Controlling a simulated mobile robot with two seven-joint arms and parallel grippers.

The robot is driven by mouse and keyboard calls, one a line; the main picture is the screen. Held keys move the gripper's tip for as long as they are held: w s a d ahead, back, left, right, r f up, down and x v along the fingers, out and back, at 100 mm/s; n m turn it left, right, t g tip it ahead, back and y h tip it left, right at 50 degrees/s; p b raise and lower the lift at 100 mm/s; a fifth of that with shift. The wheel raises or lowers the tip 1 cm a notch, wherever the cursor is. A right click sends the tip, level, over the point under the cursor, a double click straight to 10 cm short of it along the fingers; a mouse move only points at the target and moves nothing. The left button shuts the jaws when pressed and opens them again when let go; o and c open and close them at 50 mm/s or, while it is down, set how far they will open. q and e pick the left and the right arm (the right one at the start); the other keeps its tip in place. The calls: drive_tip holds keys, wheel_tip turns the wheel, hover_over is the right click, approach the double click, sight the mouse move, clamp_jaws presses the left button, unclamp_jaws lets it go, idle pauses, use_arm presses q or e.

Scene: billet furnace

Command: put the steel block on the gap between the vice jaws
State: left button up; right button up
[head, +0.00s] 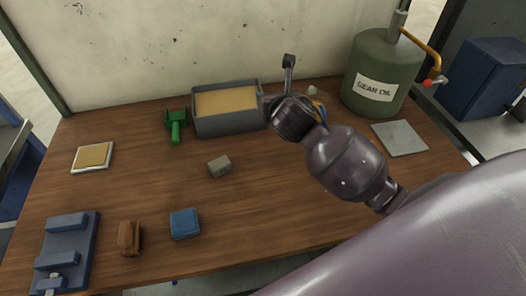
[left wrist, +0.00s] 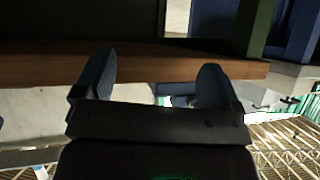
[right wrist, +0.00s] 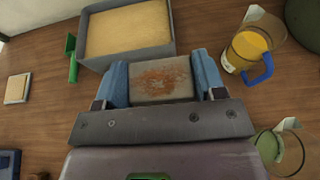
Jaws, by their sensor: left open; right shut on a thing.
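The steel block (right wrist: 160,78), grey with a rusty patch on its face, is between the fingers of my right gripper (right wrist: 161,76), which is shut on it. In the head view my right wrist hides this gripper and block, right of the sand tray. The blue vice (head: 89,248) lies at the table's front left corner, with a gap between its raised jaws (head: 68,221). The held block is far from it, to the right and back. My left gripper (left wrist: 153,82) is open and empty near the table's edge, outside the head view.
A small grey block (head: 219,166), blue block (head: 185,223) and brown block (head: 130,238) lie on the table. Behind are a green scoop (head: 175,126), sand tray (head: 230,125), jug (right wrist: 250,48) and oil drum (head: 382,70). A pad (head: 92,157) lies left; a grey plate (head: 400,138) lies right.

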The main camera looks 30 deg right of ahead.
sight(271, 156)
wheel_tip(271, 156, down, 19)
drive_tip(key=b, duration=0.2)
drive_tip(key=shift+a+r+b, duration=0.1)
drive_tip(key=shift+r+b, duration=0.1)
drive_tip(key=shift+b, duration=0.1)
drive_tip(key=shift+f, duration=0.1)
drive_tip(key=o, duration=1.3)
drive_tip(key=shift+f, duration=0.1)
drive_tip(key=shift+o, duration=0.2)
